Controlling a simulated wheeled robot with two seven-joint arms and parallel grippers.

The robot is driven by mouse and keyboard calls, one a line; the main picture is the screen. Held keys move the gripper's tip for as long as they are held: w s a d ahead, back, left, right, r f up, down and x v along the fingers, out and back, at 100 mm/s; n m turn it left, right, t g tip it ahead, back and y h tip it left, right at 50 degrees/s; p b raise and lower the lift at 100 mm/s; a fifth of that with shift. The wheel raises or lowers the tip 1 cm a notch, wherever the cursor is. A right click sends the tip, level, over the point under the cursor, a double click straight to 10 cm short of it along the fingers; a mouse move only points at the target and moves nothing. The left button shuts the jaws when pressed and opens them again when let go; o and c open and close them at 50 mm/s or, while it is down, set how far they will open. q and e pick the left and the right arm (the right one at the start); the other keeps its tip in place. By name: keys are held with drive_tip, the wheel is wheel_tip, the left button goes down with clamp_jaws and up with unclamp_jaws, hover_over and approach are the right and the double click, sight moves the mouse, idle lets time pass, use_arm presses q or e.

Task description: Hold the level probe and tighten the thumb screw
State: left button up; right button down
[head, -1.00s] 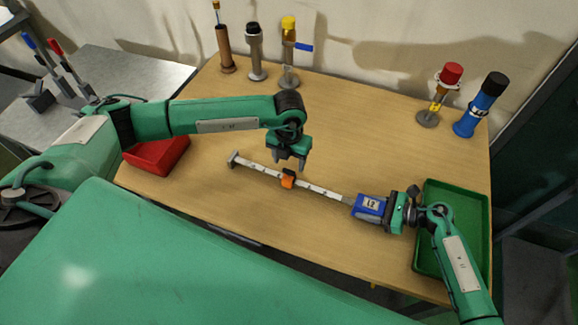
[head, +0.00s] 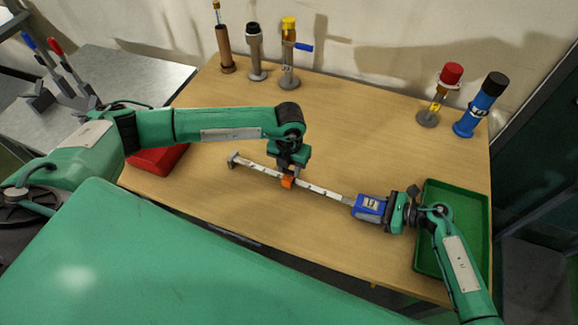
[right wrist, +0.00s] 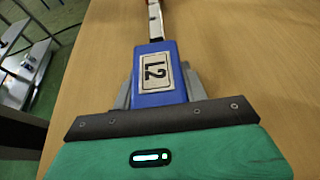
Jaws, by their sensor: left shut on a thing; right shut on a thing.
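The level probe is a long pale bar (head: 325,192) with dark marks, a grey foot at its left end and a blue head (head: 370,207) at its right end. An orange thumb screw (head: 287,183) sits around the middle of the bar. My left gripper (head: 287,175) points down over it and is shut on it; its fingertips partly hide the screw.
A red tray (head: 157,161) lies at the left and a green tray (head: 455,200) at the right. Several upright instruments stand along the back, among them a yellow-topped one (head: 289,50) and a blue cylinder (head: 480,105). The middle back of the table (head: 350,120) is clear.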

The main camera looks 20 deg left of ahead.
sight(289, 170)
use_arm(q)
drive_tip(key=m, duration=0.4)
drive_tip(key=shift+m, duration=0.3)
drive_tip(key=m, duration=0.4)
drive_tip(key=shift+m, duration=0.3)
drive_tip(key=m, duration=0.4)
drive_tip(key=shift+m, duration=2.4)
drive_tip(key=o, duration=1)
wheel_tip(289, 170, up, 12)
